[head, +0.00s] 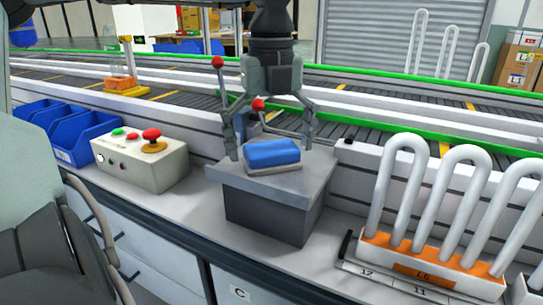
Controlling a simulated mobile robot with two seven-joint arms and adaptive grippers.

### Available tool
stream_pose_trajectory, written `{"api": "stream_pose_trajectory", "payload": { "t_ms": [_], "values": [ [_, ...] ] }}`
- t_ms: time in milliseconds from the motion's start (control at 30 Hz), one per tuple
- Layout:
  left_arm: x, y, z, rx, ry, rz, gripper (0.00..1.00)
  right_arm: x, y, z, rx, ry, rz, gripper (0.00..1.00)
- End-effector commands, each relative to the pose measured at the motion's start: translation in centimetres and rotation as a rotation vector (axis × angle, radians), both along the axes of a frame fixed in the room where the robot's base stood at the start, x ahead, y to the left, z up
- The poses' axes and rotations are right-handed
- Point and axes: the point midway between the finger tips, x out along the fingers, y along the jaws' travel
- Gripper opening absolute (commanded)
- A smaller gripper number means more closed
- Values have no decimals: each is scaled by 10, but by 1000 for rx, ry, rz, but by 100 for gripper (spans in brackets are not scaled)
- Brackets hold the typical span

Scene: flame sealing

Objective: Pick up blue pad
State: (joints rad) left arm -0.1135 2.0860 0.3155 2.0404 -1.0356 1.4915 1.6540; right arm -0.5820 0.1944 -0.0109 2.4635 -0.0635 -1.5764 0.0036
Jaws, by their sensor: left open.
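The blue pad (271,153) lies on a thin pale base on top of a grey block (240,185) in the middle of the head view. My left gripper (269,146) points down above and around the pad. Its fingers are spread wide, one at the pad's left and one at its right. It is open and holds nothing. Whether a fingertip touches the pad I cannot tell. My right gripper is not in view.
A control box (140,160) with coloured buttons stands left on the bench, by blue bins (88,140). A rack of white U-shaped tubes (425,262) stands at right. Red-knobbed levers (217,63) rise close to my gripper. Conveyors with green rails (400,76) run behind.

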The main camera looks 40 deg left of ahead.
Motion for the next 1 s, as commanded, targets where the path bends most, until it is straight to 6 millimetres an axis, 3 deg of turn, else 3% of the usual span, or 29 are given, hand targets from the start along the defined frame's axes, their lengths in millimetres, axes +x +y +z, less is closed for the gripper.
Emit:
{"api": "stream_pose_trajectory", "payload": {
  "t_ms": [167, 600, 1000],
  "values": [
    [0, 0, 0, 0, 0, 0, 99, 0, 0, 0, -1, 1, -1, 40],
    [0, 0, 1, 0, 0, 1, 44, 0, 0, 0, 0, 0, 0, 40],
    [1, 0, 11, 0, -1, 2, 43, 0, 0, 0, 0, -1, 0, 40]
  ]
}}
